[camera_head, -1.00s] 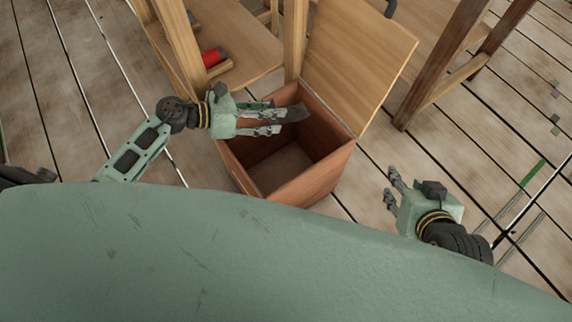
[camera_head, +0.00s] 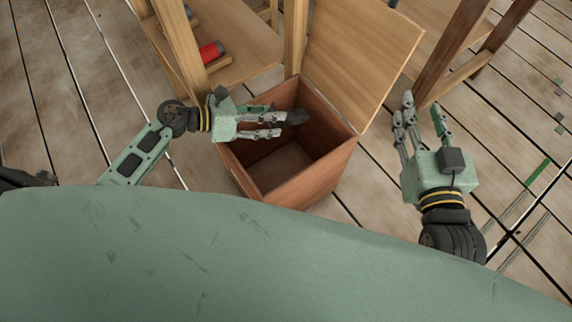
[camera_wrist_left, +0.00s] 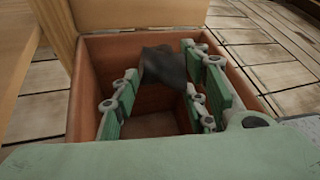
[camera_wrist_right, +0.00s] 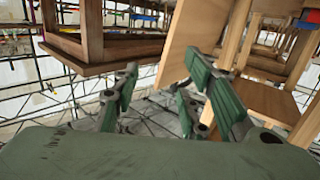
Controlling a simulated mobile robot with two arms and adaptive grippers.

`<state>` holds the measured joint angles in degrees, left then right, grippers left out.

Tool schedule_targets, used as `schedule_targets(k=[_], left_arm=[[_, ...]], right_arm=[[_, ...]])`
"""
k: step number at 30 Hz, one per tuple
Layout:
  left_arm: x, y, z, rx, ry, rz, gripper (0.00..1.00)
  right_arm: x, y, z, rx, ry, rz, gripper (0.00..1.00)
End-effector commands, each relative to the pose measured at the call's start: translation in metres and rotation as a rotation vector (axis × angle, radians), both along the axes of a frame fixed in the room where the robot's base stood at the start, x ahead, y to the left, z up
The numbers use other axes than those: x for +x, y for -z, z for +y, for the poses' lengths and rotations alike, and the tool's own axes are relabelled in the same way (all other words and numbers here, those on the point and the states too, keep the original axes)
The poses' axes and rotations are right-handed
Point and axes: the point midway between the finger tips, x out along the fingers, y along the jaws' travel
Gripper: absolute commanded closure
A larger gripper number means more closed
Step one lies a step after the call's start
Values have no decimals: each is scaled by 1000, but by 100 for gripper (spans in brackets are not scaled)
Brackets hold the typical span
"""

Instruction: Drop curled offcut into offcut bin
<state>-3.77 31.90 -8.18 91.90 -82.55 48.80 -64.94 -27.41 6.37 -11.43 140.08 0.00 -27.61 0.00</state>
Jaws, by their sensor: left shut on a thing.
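The offcut bin is a reddish-brown wooden box (camera_head: 325,180) with its pale lid (camera_head: 362,55) standing open; its inside looks empty. The curled offcut (camera_head: 294,117) is a dark grey piece at the fingertips of my left gripper (camera_head: 280,125). My left gripper is shut on it and holds it over the bin's opening. In the left wrist view the offcut (camera_wrist_left: 164,66) sits between the fingers, with the bin's wall (camera_wrist_left: 86,85) around and below. My right gripper (camera_head: 424,108) is open and empty, right of the bin, and its spread fingers (camera_wrist_right: 160,90) show in the right wrist view.
A wooden bench (camera_head: 235,50) with a red cylinder (camera_head: 211,52) on it stands behind the bin at left. Dark wooden legs (camera_head: 450,50) stand at back right.

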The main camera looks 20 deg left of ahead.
Motion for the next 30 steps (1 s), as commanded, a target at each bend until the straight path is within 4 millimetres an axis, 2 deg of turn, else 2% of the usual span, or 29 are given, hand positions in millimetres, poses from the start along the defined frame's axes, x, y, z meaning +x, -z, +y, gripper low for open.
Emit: schedule_targets(k=[9,15,21,30], left_arm=[[0,13,0,-2,0,-1,92],[0,19,0,-2,0,-1,92],[0,21,0,-2,0,-1,92],[0,21,0,-2,0,-1,92]], right_arm=[[2,-46,7,60,-15,-229,60],[-1,-70,9,90,-21,-343,60],[-4,-82,10,105,-24,-399,60],[-5,-84,10,108,-24,-410,60]])
